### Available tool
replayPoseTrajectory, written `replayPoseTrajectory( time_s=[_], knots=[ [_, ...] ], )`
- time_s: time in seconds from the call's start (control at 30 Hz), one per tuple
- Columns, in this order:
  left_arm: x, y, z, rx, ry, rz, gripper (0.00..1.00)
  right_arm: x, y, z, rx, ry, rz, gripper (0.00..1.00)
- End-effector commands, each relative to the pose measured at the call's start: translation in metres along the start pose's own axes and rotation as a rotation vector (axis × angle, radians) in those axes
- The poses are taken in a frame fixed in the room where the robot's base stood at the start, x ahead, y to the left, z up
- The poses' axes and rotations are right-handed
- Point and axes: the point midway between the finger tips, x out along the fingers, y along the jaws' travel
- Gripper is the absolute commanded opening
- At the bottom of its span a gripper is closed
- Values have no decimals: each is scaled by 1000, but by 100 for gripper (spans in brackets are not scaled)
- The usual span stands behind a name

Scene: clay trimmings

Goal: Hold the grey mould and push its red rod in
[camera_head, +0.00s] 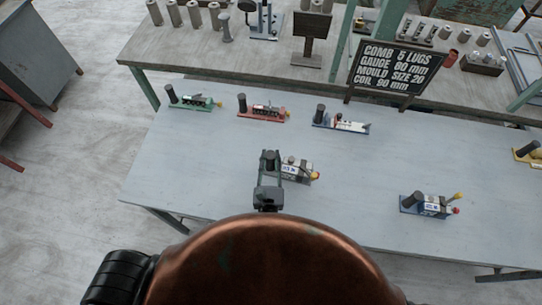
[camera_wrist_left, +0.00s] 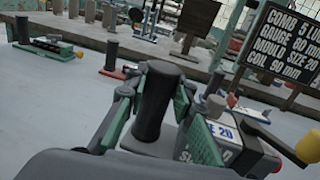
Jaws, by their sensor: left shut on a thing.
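The grey mould (camera_head: 297,171) stands on the table in front of me, with a dark upright post at its left end and a white label on its side. The wrist view shows its body (camera_wrist_left: 226,143) with the text "SIZE 20". My left gripper (camera_head: 269,164) is shut around the post (camera_wrist_left: 153,103), with green finger pads on both sides of it. At the mould's right end are a small red rod end (camera_wrist_left: 273,163) and a yellow knob (camera_wrist_left: 310,146). How far the rod sticks out is hard to tell. My right gripper is not in view.
A similar mould on a blue base (camera_head: 427,207) stands to the right. Green (camera_head: 193,103), red (camera_head: 262,113) and blue-based (camera_head: 341,124) devices line the table's far side. A black sign (camera_head: 396,70) stands behind. The table (camera_head: 190,150) is clear left of the gripper.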

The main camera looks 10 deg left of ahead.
Motion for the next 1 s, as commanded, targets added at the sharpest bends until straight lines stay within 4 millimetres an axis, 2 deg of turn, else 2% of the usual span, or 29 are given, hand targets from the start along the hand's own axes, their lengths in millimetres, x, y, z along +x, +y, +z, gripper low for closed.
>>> replayPoseTrajectory(
  time_s=[0.5, 1.0],
  knots=[
    [0, -1, -28, -2, -2, -2, 0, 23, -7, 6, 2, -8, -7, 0],
    [0, 0, -32, -3, -2, -1, 0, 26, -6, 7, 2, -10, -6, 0]
  ],
)
